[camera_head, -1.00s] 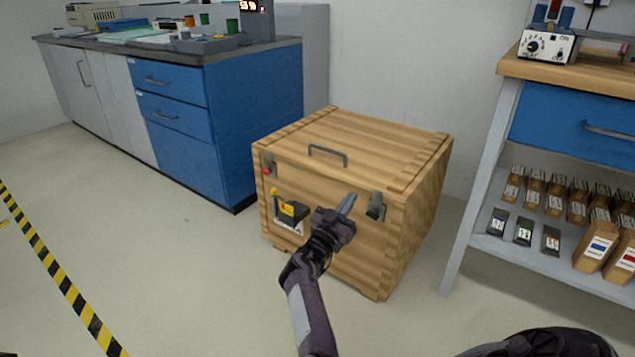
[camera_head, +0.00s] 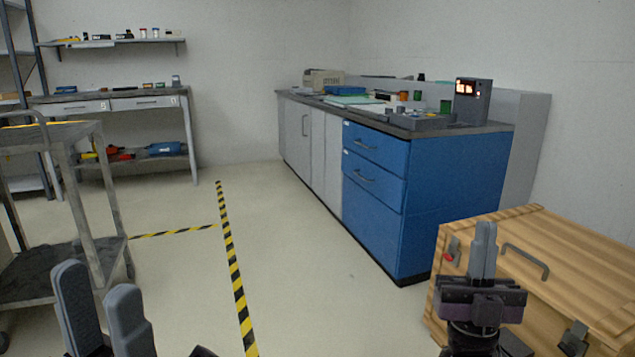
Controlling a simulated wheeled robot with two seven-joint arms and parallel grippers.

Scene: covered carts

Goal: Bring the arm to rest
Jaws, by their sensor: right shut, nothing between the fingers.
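My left gripper (camera_head: 97,283) shows at the lower left of the head view, its two grey fingers pointing up with a gap between them. Nothing is seen between them. My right gripper (camera_head: 483,238) is at the lower right with its fingers together and pointing up, empty. It appears in front of the wooden crate (camera_head: 570,258) and covers part of its front. Whether it touches the crate cannot be told. The crate's lid is closed, with a grey handle (camera_head: 527,258) on top.
A blue and grey cabinet (camera_head: 440,190) stands behind the crate with equipment on top. A grey cart (camera_head: 85,195) stands at left. A shelf bench (camera_head: 150,105) is at the back wall. Striped floor tape (camera_head: 232,265) crosses clear floor in the middle.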

